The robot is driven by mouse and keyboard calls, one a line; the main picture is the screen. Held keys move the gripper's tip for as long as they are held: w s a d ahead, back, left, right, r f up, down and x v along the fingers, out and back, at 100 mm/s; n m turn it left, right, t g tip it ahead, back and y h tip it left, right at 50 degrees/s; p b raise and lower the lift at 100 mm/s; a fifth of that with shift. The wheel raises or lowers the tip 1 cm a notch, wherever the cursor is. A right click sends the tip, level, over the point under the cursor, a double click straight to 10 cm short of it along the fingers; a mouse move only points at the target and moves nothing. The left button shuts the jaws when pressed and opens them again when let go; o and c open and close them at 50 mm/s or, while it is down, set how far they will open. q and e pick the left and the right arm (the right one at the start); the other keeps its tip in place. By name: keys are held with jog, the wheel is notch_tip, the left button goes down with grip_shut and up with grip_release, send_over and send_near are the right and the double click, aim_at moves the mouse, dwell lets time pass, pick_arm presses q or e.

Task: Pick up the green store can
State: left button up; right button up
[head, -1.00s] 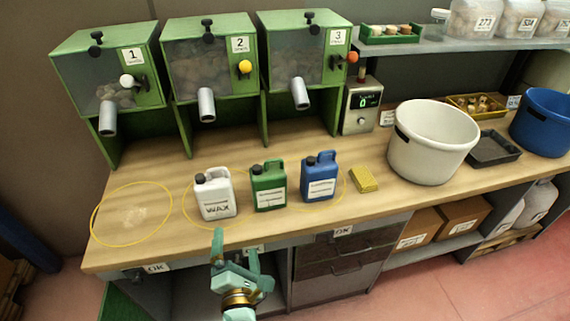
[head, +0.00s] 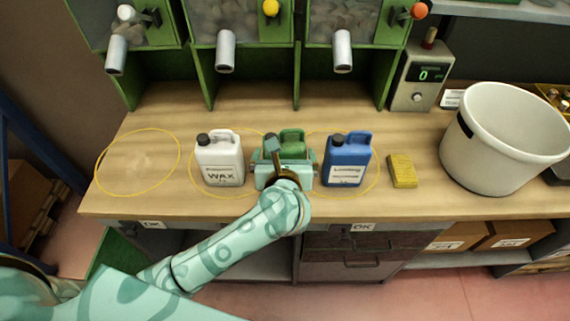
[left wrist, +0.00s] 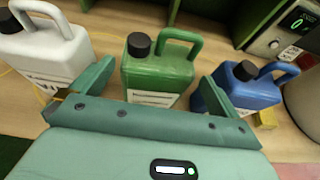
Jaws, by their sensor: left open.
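The green store can (head: 292,138) stands upright on the wooden bench between the white wax can (head: 220,160) and the blue can (head: 346,162). Its dark cap, handle and part of a white label show in the left wrist view (left wrist: 157,72). My left gripper (head: 285,160) is open in front of the can. In the left wrist view its fingers stand on either side of the can, with gaps showing at both sides. The gripper hides the can's lower front in the head view. My right gripper is not in view.
The white and blue cans stand close beside the fingers. A yellow sponge (head: 402,170) and a large white tub (head: 507,140) are to the right. Green dispensers with metal spouts (head: 226,51) stand behind. The bench at left, inside a yellow ring (head: 138,190), is clear.

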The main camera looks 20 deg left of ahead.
aim_at(284, 144)
pick_arm(q)
jog(key=shift+w+a+f+b, duration=0.4)
jog(key=shift+w+b, duration=0.05)
jog(key=shift+w, duration=0.15)
jog(key=b+x, duration=0.2)
jog(key=x, duration=0.2)
jog(key=shift+s+f+b, duration=0.1)
jog(key=shift+f+b, duration=0.05)
jog(key=shift+b, duration=0.15)
jog(key=c, duration=1.6)
jog(key=shift+r, duration=0.25)
jog(key=shift+c, duration=0.2)
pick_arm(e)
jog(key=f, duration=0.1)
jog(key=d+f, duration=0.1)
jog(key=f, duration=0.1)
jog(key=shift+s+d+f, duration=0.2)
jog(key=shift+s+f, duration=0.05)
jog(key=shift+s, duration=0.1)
